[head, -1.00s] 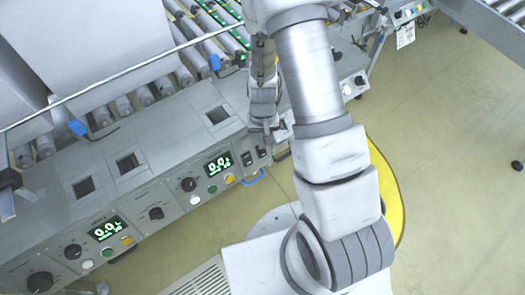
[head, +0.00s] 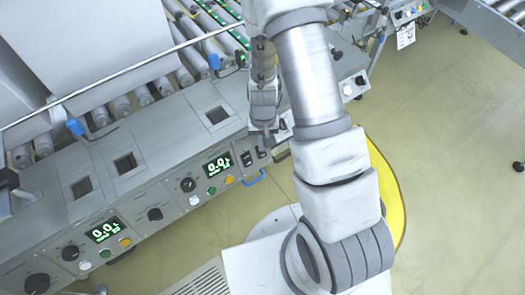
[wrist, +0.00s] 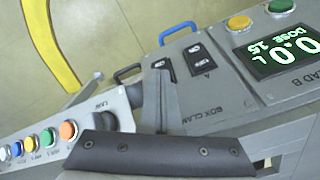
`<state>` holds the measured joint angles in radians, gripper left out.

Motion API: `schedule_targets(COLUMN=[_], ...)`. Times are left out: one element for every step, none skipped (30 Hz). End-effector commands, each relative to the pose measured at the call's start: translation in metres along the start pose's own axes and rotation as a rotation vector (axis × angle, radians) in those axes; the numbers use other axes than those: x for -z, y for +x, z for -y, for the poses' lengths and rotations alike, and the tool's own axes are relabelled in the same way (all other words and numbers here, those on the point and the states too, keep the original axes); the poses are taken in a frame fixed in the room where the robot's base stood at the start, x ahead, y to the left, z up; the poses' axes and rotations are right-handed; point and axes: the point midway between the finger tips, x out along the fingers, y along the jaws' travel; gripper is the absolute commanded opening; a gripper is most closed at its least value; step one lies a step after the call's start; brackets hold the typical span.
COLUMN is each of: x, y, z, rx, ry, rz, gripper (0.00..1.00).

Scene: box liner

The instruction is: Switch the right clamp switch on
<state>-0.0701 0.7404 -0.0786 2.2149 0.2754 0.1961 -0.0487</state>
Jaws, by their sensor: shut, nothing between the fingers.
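Two dark clamp rocker switches sit side by side on the sloped grey panel marked "BOX CLAMP". In the head view the right clamp switch (head: 262,154) is just below my gripper (head: 268,140), and the left one (head: 247,159) is beside it. In the wrist view, turned about, the right switch (wrist: 166,66) is partly hidden behind my gripper's grey finger (wrist: 158,84); the other switch (wrist: 198,59), by the letter A, is clear. My gripper is shut and empty, its tip close to the right switch. I cannot tell whether it touches, or the switch's position.
A green-lit display (head: 217,165) with knobs and coloured buttons is left of the switches. A blue handle (head: 253,178) projects from the panel's front edge. Rollers (head: 185,77) lie behind. In the wrist view, a row of coloured buttons (wrist: 47,138) is at lower left.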

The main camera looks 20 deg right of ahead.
Motion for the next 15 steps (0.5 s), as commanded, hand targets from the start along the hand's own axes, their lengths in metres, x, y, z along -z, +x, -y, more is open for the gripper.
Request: schedule_targets(x=[0.001,0.001,0.001,0.001,0.001,0.001,0.001,0.001,0.000,0.000,0.000,0.001,0.001,0.001,0.001], y=[-0.004,-0.006,-0.009,-0.012,-0.014,-0.018,-0.020,-0.023,-0.026,-0.028,-0.031,-0.034,-0.036,-0.039,-0.042], z=[0.000,0.000,0.000,0.000,0.000,0.000,0.000,0.000,0.000,0.000,0.000,0.000,0.000,0.000,0.000], rx=[0.000,0.000,0.000,0.000,0.000,0.000,0.000,0.000,0.000,0.000,0.000,0.000,0.000,0.000,0.000], ry=[0.000,0.000,0.000,0.000,0.000,0.000,0.000,0.000,0.000,0.000,0.000,0.000,0.000,0.000,0.000], rz=[-0.002,-0.002,-0.002,-0.002,-0.002,-0.002,-0.002,-0.002,-0.002,-0.002,-0.002,-0.002,-0.002,-0.002,-0.002], gripper=[0.00,0.00,0.00,0.00,0.00,0.00,0.00,0.00,0.00,0.00,0.00,0.00,0.00,0.00,0.00])
